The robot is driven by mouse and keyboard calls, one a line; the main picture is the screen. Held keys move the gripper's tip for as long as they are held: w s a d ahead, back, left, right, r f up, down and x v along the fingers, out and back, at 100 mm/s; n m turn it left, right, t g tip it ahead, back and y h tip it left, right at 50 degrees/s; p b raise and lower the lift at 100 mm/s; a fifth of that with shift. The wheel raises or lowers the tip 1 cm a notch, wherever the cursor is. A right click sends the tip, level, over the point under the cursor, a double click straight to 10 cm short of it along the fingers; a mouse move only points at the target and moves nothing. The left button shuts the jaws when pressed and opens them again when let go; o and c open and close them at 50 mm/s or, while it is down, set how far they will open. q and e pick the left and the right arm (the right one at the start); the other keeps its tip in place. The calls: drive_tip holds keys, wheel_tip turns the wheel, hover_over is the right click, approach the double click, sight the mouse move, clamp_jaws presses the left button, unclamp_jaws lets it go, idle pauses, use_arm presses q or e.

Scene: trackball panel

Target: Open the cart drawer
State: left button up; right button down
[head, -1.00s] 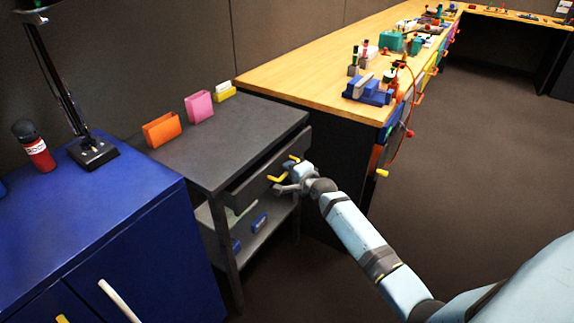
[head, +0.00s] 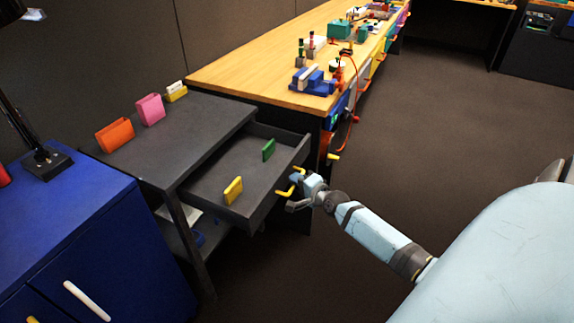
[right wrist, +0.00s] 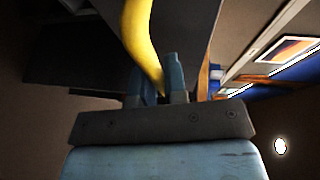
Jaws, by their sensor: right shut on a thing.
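The grey cart (head: 206,116) stands between the blue cabinet and the wooden bench. Its drawer (head: 218,182) is pulled well out, and its inside shows. A yellow block (head: 233,190) and a green block (head: 268,150) stand in the drawer. The yellow handle (head: 284,192) is on the drawer front. My right gripper (head: 294,190) is at the handle and shut on it. In the right wrist view the yellow handle (right wrist: 140,45) runs down to between the fingers (right wrist: 160,82). My left gripper is not in view.
Orange (head: 115,135), pink (head: 151,109) and yellow holders stand on the cart top. The blue cabinet (head: 100,240) is at the left. The wooden bench (head: 270,65) with tools is behind. The floor (head: 450,130) at the right is clear.

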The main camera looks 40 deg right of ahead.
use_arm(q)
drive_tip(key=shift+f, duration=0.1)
use_arm(e)
drive_tip(key=shift+s, duration=0.3)
drive_tip(key=c, duration=1.2)
unclamp_jaws()
drive_tip(key=shift+d, duration=0.1)
drive_tip(key=shift+s, duration=0.1)
use_arm(q)
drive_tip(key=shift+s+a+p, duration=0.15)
drive_tip(key=shift+p, duration=0.85)
use_arm(e)
drive_tip(key=s, duration=0.4)
drive_tip(key=s+r, duration=0.1)
drive_tip(key=s, duration=0.4)
drive_tip(key=s+r, duration=0.1)
drive_tip(key=s, duration=0.3)
drive_tip(key=shift+s+r, duration=0.2)
drive_tip(key=shift+r, duration=0.05)
